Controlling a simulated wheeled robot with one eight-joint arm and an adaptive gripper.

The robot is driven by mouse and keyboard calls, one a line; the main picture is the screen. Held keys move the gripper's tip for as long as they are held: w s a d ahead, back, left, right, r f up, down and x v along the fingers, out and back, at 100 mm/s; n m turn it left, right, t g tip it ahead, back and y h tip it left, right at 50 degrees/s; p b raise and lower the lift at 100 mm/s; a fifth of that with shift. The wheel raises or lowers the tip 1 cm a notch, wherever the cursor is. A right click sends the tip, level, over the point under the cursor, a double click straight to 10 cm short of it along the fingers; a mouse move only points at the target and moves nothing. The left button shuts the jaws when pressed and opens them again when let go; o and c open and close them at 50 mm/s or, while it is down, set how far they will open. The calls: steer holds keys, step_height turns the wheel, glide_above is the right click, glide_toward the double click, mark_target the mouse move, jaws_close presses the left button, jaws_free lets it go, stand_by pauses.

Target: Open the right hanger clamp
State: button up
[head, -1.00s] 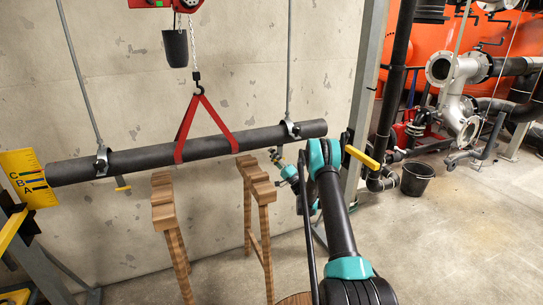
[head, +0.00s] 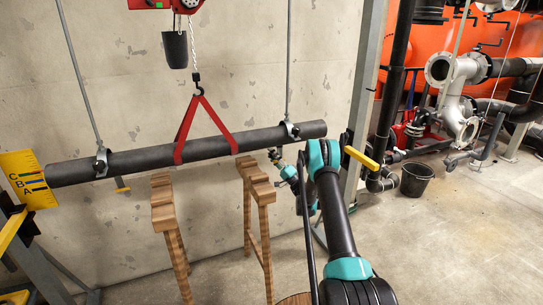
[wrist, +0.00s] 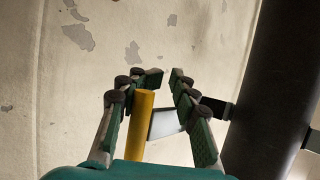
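The right hanger clamp (head: 292,131) sits around the right part of the long dark pipe (head: 220,146), under a thin hanger rod. My gripper (head: 274,154) is just below and left of that clamp, small and partly hidden by its own wrist. In the wrist view my gripper (wrist: 165,82) has its fingers apart, with a yellow handle (wrist: 143,125) between them, closer to the left finger. A gap shows between the handle and the right finger. A pale grey plate (wrist: 167,120) lies behind. The dark pipe also fills the right of the wrist view (wrist: 270,90).
A red sling (head: 183,135) on a hoist chain is around the pipe. The left clamp (head: 101,162) has a yellow handle (head: 122,187). Two wooden trestles (head: 162,205) (head: 256,182) stand below. A steel post and a bucket (head: 416,179) are right. The concrete wall is close behind.

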steer(key=shift+d, duration=0.5)
steer(key=v, duration=1.1)
steer(key=shift+s+f, duration=0.25)
steer(key=shift+s, duration=0.05)
steer(key=shift+a, duration=0.1)
